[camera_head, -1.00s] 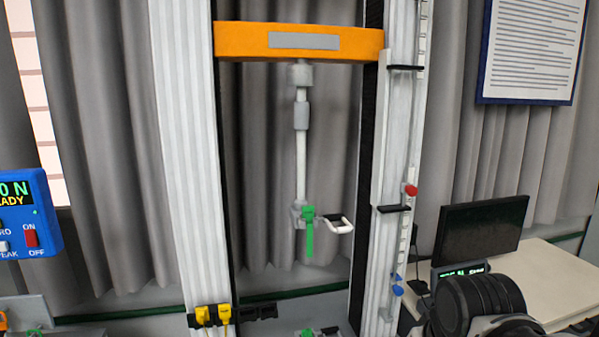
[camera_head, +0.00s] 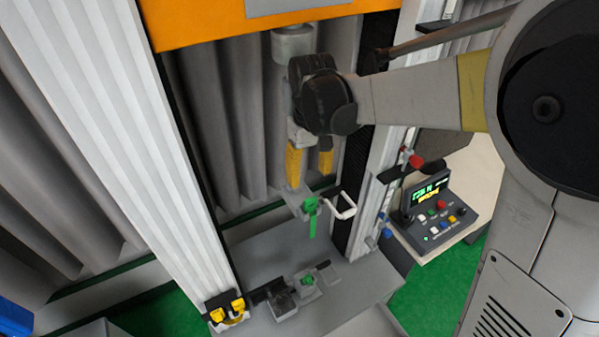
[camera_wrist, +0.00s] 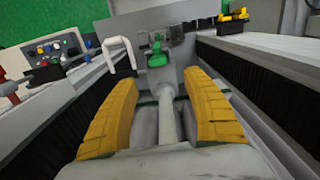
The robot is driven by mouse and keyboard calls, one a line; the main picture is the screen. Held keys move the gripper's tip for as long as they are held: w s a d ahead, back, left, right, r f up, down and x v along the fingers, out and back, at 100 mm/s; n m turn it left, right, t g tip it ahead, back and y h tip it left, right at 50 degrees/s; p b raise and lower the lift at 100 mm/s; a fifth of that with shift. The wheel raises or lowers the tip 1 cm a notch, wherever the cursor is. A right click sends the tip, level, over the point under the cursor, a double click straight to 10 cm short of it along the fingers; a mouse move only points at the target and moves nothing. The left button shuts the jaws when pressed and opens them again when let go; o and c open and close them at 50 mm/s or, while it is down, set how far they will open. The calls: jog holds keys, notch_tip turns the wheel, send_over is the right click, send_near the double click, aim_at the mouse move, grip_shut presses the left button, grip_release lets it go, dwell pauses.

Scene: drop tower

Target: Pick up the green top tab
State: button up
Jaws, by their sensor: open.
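The green top tab (camera_head: 311,214) hangs from a grey fixture at the lower end of the vertical rod, beside a white U-shaped handle (camera_head: 343,207). In the wrist view the green tab (camera_wrist: 157,54) shows ahead, beyond the fingertips. My gripper (camera_head: 309,168) has yellow fingers, points down and is just above the fixture. In the wrist view my gripper (camera_wrist: 162,112) is open, with its fingers on either side of the grey rod (camera_wrist: 168,118) and not touching the tab. My wrist hides the upper rod in the head view.
The orange crossbeam (camera_head: 270,22) is above, between the white left column (camera_head: 105,110) and the right column. A grey base plate (camera_head: 345,285) lies below with a lower green piece (camera_head: 307,280) and yellow clips (camera_head: 228,310). A control box (camera_head: 435,212) stands at right.

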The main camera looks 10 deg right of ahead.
send_over(311, 199)
notch_tip(311, 199, down, 4)
jog(key=shift+a+f, duration=0.1)
jog(key=shift+a, duration=0.05)
notch_tip(311, 199, down, 6)
jog(key=shift+r+p, duration=0.15)
jog(key=shift+p, duration=0.65)
jog(key=shift+s, duration=0.1)
jog(key=shift+c, duration=0.5)
jog(key=c, duration=1)
